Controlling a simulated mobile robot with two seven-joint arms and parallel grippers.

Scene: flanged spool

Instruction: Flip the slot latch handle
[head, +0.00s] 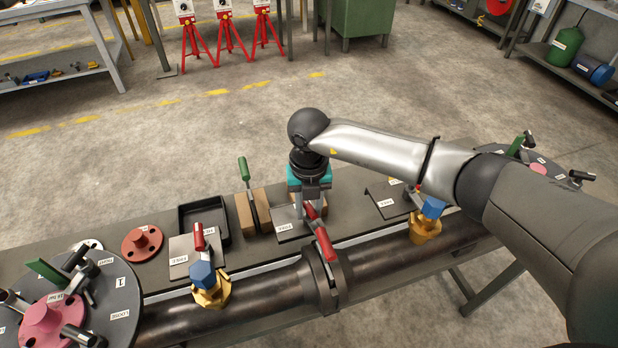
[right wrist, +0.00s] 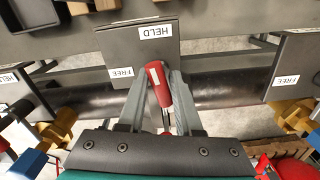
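A red slot latch handle (right wrist: 160,84) stands between the two fingers of my right gripper (right wrist: 158,92) in the right wrist view. A pale mark shows on its face. The fingers flank it with narrow gaps, so the gripper looks open around it. A red bar (head: 325,244) shows just below the fingers there. The plate behind the handle carries the labels HELD (right wrist: 156,32) and FREE (right wrist: 121,72). My left gripper is out of view.
A dark pipe (head: 260,302) runs along the bench front, with a flange disc (head: 110,290) at the left. Yellow clamps with blue knobs (head: 203,275) sit on either side.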

